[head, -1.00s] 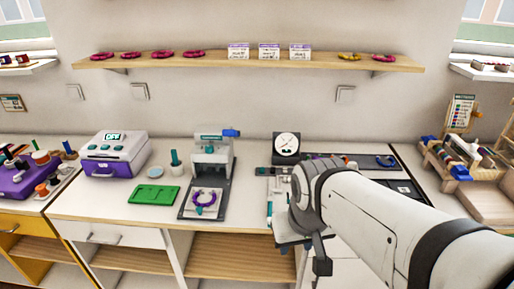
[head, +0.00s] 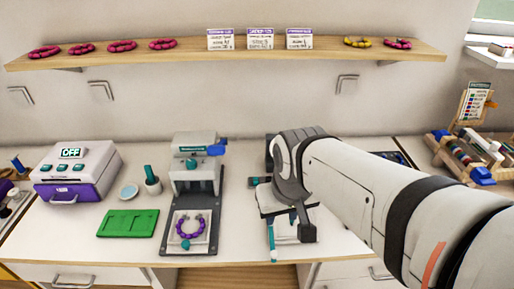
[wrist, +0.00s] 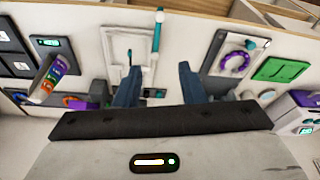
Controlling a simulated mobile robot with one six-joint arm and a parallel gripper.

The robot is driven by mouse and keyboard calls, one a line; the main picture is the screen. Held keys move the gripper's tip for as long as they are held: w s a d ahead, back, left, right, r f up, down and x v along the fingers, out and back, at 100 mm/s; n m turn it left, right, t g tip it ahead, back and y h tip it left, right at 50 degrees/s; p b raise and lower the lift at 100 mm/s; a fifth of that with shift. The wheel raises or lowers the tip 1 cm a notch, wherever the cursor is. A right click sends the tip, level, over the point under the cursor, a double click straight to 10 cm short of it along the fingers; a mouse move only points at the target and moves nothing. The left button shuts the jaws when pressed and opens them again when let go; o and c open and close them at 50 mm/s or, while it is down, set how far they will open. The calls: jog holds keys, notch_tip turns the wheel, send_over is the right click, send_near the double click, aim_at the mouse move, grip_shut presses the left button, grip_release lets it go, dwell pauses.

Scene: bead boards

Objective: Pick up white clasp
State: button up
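My gripper (wrist: 157,78) is open in the wrist view, its two dark blue fingers apart with no object visibly held. Between and beyond the fingers lies a white tray (wrist: 108,42) on the white bench, with a teal-ended rod (wrist: 157,32) along its right side. I cannot make out the white clasp clearly; a small pale spot near the fingers is too small to tell. In the head view my gripper (head: 305,232) is over the bench front, right of the press, and the arm hides much of the area behind it.
A grey press (head: 195,165) has a purple bead bracelet (head: 188,226) on its board. A green tray (head: 128,223), a small dish (head: 129,192) and a purple-white machine (head: 75,172) are to the left. A bead rack (head: 478,150) is at the right.

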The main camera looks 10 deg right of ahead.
jog(key=w+d+f+g+b, duration=0.1)
jog(key=w+d+f, duration=0.2)
jog(key=w, duration=0.5)
jog(key=w+d+f+m+g+b, duration=0.1)
jog(key=w+d+f, duration=0.3)
jog(key=w, duration=0.4)
jog(key=w+d+f+m+b, duration=0.1)
jog(key=w+d+f, duration=0.3)
jog(key=w, duration=0.5)
jog(key=shift+w+d+f+g, duration=0.15)
jog(key=shift+f+g, duration=0.25)
jog(key=shift+f, duration=0.7)
jog(key=shift+w+d+f, duration=0.1)
jog(key=shift+d+f, duration=0.1)
jog(key=shift+f, duration=0.15)
notch_tip(320, 180, down, 8)
jog(key=shift+r, duration=0.2)
jog(key=shift+c, duration=0.4)
jog(key=c, duration=0.5)
notch_tip(320, 180, up, 10)
jog(key=shift+r, duration=0.1)
